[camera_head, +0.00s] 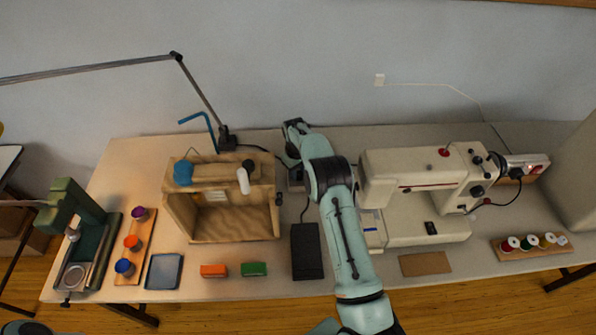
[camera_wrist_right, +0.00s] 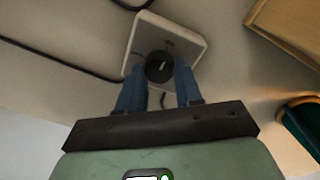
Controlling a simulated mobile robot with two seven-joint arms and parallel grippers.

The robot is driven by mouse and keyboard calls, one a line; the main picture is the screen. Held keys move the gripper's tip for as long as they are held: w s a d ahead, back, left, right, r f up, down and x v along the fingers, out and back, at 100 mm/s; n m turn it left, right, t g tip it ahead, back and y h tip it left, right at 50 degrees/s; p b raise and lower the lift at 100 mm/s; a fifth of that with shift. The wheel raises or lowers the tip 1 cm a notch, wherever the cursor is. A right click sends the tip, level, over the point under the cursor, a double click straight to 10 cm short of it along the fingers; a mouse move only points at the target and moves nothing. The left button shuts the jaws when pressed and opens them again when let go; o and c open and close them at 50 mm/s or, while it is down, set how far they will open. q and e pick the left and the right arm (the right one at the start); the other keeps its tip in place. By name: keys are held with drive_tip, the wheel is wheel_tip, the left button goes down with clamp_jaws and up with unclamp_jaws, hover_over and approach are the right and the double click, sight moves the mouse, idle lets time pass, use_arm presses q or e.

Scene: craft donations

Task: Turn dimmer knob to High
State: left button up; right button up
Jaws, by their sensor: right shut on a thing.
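The dimmer is a pale square box with a black round knob (camera_wrist_right: 159,67) on its face, seen in the right wrist view. A short white mark shows on the knob, close to upright in that picture. Small dark lettering on the box is too small to read. My right gripper (camera_wrist_right: 161,75) is shut on the knob, with one blue finger on each side. In the head view my right arm reaches to the back of the table, and its wrist and forearm hide the knob and fingers. My left gripper is not in view.
A wooden box (camera_head: 228,230) stands left of my right arm, and a sewing machine (camera_head: 415,185) stands close on its right. A black pedal (camera_head: 307,252) lies in front. Dark cables run near the dimmer. A lamp arm (camera_head: 200,88) rises at the back left.

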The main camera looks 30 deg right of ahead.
drive_tip(key=o, duration=1)
drive_tip(key=shift+o, duration=0.2)
wheel_tip(320, 180, up, 13)
drive_tip(key=shift+a+r, duration=0.2)
drive_tip(key=shift+a, duration=0.2)
